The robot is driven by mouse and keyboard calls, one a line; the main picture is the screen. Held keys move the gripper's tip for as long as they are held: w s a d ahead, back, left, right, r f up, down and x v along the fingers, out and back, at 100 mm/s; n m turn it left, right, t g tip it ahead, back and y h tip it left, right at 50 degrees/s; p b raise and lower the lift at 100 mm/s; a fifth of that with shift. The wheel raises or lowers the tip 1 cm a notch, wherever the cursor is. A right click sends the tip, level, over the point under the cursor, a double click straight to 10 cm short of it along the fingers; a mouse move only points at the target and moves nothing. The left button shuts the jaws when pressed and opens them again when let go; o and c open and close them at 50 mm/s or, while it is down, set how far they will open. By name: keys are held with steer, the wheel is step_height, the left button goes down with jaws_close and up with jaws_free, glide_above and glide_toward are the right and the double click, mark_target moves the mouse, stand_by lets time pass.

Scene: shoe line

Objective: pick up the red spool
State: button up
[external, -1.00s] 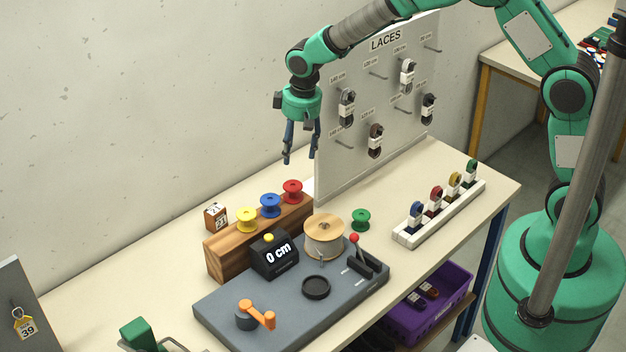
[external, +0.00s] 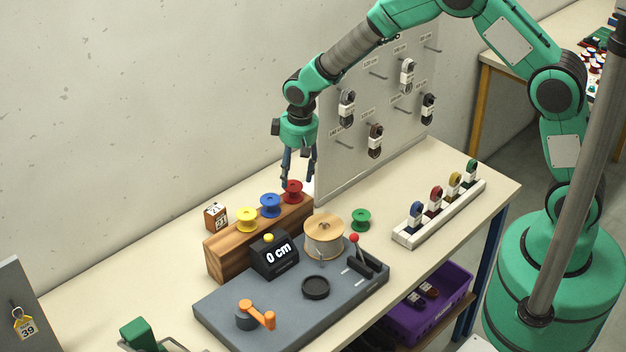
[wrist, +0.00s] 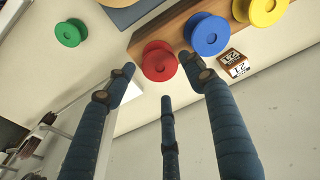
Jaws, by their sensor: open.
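The red spool (external: 292,191) stands at the right end of the wooden block (external: 232,262), beside a blue spool (external: 270,206) and a yellow spool (external: 246,219). My gripper (external: 298,180) points down with its fingers just above and around the red spool, overlapping it in the external view. In the wrist view the red spool (wrist: 159,62) shows between the open blue fingers (wrist: 165,85), with nothing held. I cannot tell whether any finger touches the spool.
A green spool (external: 361,219) stands alone on the table. The laces board (external: 330,175) rises close to the right of my gripper. The grey machine base (external: 225,305) carries a 0 cm display (external: 275,256) and a wooden reel (external: 323,238). A calendar block (external: 215,216) stands behind the wooden block.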

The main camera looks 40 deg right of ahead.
mark_target(293, 185)
stand_by(0.3)
steer(key=shift+w+a+f, duration=0.1)
steer(key=shift+f, duration=1.2)
steer(key=shift+w+f, duration=0.1)
steer(key=shift+f, duration=1.2)
steer(key=shift+c, duration=0.2)
steer(key=c, duration=0.9)
